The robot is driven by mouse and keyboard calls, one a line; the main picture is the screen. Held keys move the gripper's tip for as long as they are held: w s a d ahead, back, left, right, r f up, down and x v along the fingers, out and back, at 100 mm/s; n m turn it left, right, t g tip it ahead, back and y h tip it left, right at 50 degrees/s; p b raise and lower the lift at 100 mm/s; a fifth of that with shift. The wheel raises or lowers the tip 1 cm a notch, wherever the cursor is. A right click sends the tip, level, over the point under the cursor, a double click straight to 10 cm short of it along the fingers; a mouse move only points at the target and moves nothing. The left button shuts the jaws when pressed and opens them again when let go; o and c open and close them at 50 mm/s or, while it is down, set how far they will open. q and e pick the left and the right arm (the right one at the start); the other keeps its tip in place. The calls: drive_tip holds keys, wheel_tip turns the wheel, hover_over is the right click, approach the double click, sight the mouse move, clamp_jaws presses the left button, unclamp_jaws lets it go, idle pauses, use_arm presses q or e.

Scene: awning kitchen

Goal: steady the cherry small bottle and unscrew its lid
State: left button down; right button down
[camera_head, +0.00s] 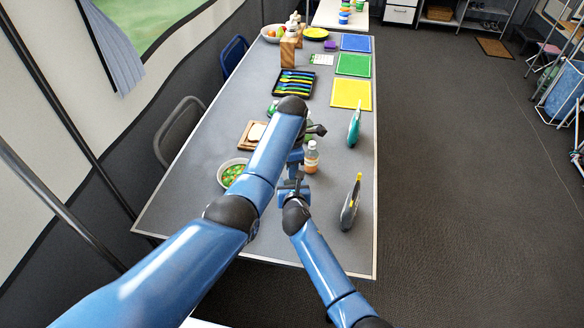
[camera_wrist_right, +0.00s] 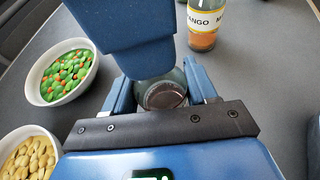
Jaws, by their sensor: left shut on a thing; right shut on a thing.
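The cherry small bottle (camera_wrist_right: 163,97) shows in the right wrist view as a clear, rounded, dark-centred shape between my right fingers. In the head view my arms hide it. My right gripper (camera_wrist_right: 160,90) is shut on the bottle's body, one finger on each side; in the head view this gripper (camera_head: 291,187) is small and partly covered. My left gripper (camera_head: 296,160) reaches down from above and is shut at the top of the bottle. Its blue body covers the lid in the right wrist view, so the lid and the left fingertips are hidden.
A mango bottle (camera_head: 311,158) with orange contents stands close by on the grey table (camera_head: 300,240). A bowl of green and orange pieces (camera_wrist_right: 68,76) and a bowl of yellow pieces (camera_wrist_right: 30,158) stand left. A teal item (camera_head: 354,126) and a grey item (camera_head: 350,204) stand near the right edge.

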use_arm(q)
drive_tip(key=shift+r, duration=0.3)
idle(0.4)
drive_tip(key=shift+r, duration=0.75)
drive_tip(key=shift+r, duration=0.1)
drive_tip(key=shift+r, duration=1.95)
use_arm(e)
drive_tip(key=shift+c, duration=1.2)
unclamp_jaws()
drive_tip(key=shift+s, duration=0.1)
